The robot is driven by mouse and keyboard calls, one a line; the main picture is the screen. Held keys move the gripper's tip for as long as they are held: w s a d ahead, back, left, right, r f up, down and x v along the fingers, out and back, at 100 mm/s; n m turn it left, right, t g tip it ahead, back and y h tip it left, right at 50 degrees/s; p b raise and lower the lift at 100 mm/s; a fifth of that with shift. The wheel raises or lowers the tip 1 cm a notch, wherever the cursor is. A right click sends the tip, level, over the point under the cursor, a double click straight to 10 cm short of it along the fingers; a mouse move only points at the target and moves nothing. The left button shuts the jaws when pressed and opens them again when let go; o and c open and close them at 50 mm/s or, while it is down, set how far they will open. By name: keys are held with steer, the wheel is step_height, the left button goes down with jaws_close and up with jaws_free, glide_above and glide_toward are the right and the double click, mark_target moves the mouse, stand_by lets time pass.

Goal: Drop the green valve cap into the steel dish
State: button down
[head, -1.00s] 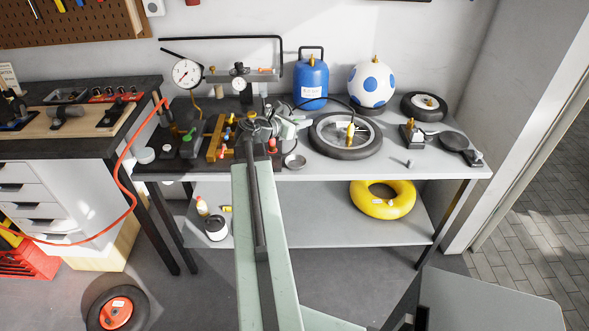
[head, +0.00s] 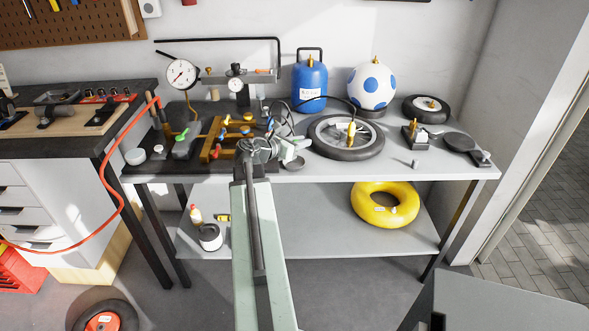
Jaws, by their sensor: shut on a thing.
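My gripper (head: 284,148) is at the end of my pale green arm, over the front of the workbench, just left of the wheel. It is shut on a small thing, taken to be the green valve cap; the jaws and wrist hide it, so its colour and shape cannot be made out. The height of the gripper above the dish is hard to tell.
A wheel with a tyre (head: 346,137) lies right of the gripper. A yellow valve manifold (head: 213,140) and a grey piece with a green part (head: 181,137) stand left. A blue tank (head: 310,83) and a spotted ball (head: 372,84) stand behind. The front right bench top is mostly clear.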

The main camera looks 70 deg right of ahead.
steer(key=shift+r, duration=0.1)
steer(key=c, duration=1.2)
jaws_free()
steer(key=p+v, duration=0.2)
steer(key=v, duration=0.6)
steer(key=shift+d, duration=0.1)
